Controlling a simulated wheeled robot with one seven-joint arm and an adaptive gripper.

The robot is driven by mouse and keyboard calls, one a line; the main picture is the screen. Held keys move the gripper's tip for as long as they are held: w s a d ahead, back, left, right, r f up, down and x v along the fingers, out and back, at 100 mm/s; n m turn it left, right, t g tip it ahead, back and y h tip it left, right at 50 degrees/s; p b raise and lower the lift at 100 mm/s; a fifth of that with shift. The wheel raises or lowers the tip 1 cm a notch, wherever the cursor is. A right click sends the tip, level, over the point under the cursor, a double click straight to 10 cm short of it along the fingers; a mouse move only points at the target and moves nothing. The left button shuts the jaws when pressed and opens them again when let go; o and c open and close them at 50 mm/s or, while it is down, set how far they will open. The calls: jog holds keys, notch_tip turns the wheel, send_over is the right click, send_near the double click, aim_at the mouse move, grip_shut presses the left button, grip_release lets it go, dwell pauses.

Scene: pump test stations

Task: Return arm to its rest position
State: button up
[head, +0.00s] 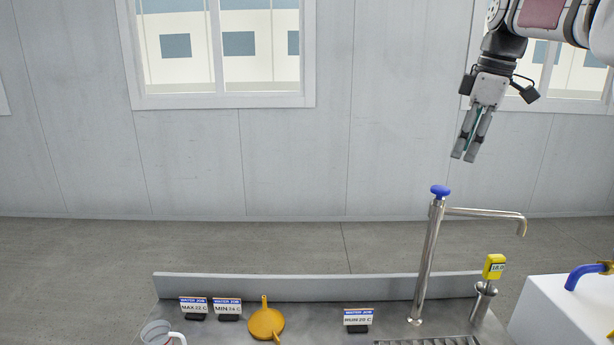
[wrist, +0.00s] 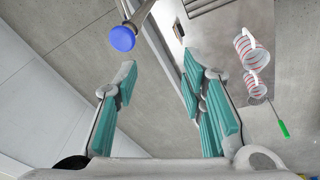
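My gripper (head: 465,156) hangs from my arm at the upper right of the head view, fingers pointing down. The pump's blue knob (head: 440,191) is below and left of the gripper in the head view. The knob also shows in the wrist view (wrist: 122,38), beyond the left fingertip.
A steel bench (head: 290,334) holds an orange funnel (head: 266,322), three small signs, a jug (head: 158,334) and a yellow thermometer (head: 494,267) reading about 18.0. A white tank (head: 560,315) with a blue tap stands right. The wrist view shows two striped jugs (wrist: 251,52) and a green-handled tool (wrist: 283,128).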

jog(key=s+a+f+m+h, duration=0.1)
jog(key=s+a+m, duration=0.3)
jog(key=s, duration=0.5)
jog(key=s+a+f+m+h, duration=0.1)
jog(key=s+a+m, duration=0.1)
jog(key=s+a, duration=0.55)
jog(key=s+f+m+t, duration=0.1)
jog(key=s+f+m, duration=0.2)
jog(key=s+f, duration=0.3)
jog(key=s+a+f+m+t, duration=0.1)
jog(key=s+f+m, duration=0.2)
jog(key=s, duration=0.9)
notch_tip(320, 180, down, 3)
jog(key=shift+s+a+f+m+t+y, duration=0.2)
jog(key=shift+m+t+y, duration=0.1)
jog(key=shift+y, duration=0.1)
